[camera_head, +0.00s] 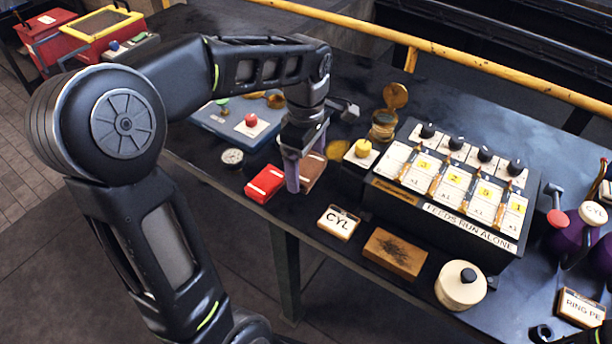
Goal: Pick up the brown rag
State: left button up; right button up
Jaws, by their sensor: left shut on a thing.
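The brown rag (315,172) lies at the dark bench's near side, just right of a folded red rag (265,184). My left gripper (292,184) points down at the brown rag and is shut on it. The fingers and wrist hide part of the rag, and I cannot tell whether it is clear of the bench top. My right gripper is not in view.
The feed box (445,185) with several knobs stands to the right, with a yellow button (363,148) beside it. A gauge (232,157) lies left.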

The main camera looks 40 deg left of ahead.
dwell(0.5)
pick_arm(q)
jog(key=o, duration=0.8)
jog(key=c, duration=0.6)
jog(key=shift+c, duration=0.2)
